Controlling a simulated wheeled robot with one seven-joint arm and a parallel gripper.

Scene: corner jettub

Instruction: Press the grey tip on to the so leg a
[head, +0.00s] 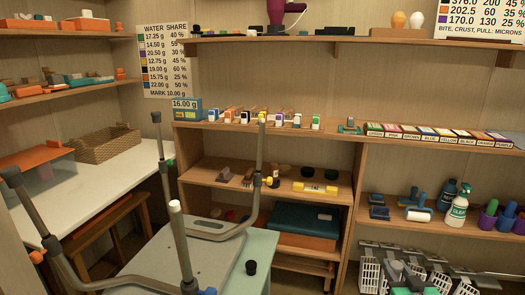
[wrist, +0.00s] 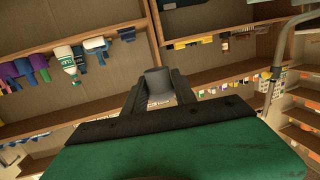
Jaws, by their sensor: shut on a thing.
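My gripper (wrist: 158,98) is shut on a grey tip (wrist: 158,80), a short cup-like cap held upright between the two dark fingers in the wrist view. A grey tubular frame (head: 215,228) stands legs-up on the bench at the left in the head view. One leg ends in a pale, bare-looking top (head: 174,206). Another has a yellowish top (head: 262,117). Two others have dark tops (head: 156,117) (head: 11,174). I cannot tell which leg is so leg a. The held tip is apart from the legs.
A loose black cap (head: 251,267) stands on the pale green bench (head: 262,250), right of the frame. Shelves behind hold small boxes, a blue scale (head: 187,109) and a spray bottle (head: 457,206). White wire baskets (head: 369,272) are at lower right. Upright legs are obstacles.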

